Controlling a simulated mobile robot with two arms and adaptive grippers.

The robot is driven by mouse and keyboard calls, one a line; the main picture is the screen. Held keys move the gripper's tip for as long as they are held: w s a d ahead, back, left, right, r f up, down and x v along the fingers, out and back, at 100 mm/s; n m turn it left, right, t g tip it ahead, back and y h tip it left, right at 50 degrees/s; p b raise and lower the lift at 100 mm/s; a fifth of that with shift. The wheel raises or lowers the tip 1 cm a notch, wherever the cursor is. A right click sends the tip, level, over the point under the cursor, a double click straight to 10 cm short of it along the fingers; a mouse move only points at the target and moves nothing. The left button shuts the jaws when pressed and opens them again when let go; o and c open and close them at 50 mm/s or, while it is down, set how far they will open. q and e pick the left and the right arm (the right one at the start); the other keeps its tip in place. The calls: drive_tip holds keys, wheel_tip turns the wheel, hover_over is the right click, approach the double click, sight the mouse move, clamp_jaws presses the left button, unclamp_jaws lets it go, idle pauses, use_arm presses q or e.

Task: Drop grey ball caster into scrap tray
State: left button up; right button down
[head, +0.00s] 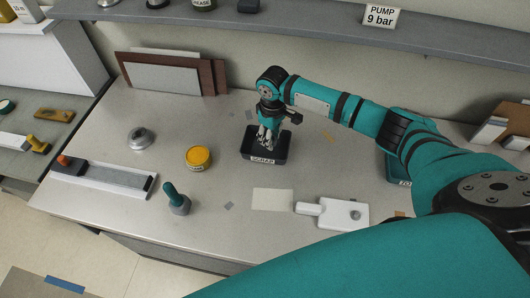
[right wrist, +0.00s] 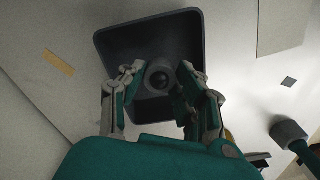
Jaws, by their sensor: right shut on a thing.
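The scrap tray (head: 246,152) is a dark open box with a white SCRAP label, standing on the grey bench in the head view. It also fills the upper middle of the right wrist view (right wrist: 118,40). My right gripper (head: 267,143) points down over the tray. In the right wrist view its fingers close on the grey ball caster (right wrist: 160,66), a round grey housing with a dark ball, held over the tray's inside. The caster's height above the tray floor is hard to tell. In the head view the fingers hide the caster. My left gripper is not in view.
A yellow tin (head: 198,158), a silver round part (head: 139,138) and a teal-handled tool (head: 176,200) stand left of the tray. A white card (head: 272,200) and a white board with a handle (head: 342,214) lie in front. A shelf (head: 290,27) runs above the back.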

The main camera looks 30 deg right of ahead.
drive_tip(key=shift+f, duration=0.4)
drive_tip(key=c, duration=0.9)
unclamp_jaws()
drive_tip(key=shift+o, duration=0.2)
wheel_tip(320, 180, up, 12)
